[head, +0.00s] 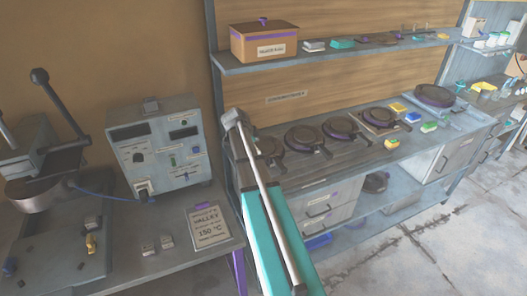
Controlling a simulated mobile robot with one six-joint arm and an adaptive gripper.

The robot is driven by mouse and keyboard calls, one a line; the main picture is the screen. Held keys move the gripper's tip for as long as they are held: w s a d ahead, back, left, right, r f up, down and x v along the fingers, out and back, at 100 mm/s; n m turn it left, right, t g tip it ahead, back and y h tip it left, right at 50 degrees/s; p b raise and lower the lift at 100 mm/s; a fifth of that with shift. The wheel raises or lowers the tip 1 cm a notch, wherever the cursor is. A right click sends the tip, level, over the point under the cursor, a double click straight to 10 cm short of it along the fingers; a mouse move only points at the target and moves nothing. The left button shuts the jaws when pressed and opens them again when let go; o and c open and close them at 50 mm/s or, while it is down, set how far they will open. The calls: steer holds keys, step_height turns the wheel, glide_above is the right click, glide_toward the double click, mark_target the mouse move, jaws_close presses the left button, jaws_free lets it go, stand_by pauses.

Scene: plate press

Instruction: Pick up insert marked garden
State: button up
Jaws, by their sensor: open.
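I cannot make out the word garden on anything in the head view, so I cannot tell which piece is the insert marked garden. Several round dark plates with handles lie on the long bench, among them a left one (304,138), a middle one (341,128) and a far one (434,96). Small grey blocks, one of them here (149,249), lie on the left table; any marks on them are too small to read. My arm rises from the bottom middle, and my gripper is not visible.
The left table carries a press (48,165), a control box (158,145) and a sign (210,228) reading VALLEY, 150 °C. A shelf (350,52) above the bench holds a brown box (264,42) and small items. Concrete floor (420,255) is open at right.

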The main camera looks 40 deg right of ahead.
mark_target(270, 159)
steer(key=shift+f, duration=0.1)
steer(key=shift+b+x, duration=3.65)
steer(key=shift+x, duration=0.55)
steer(key=shift+d+f, duration=0.1)
steer(key=shift+b+x, duration=2.25)
steer(key=shift+x, duration=0.2)
steer(key=shift+s, duration=0.1)
steer(key=shift+c, duration=0.2)
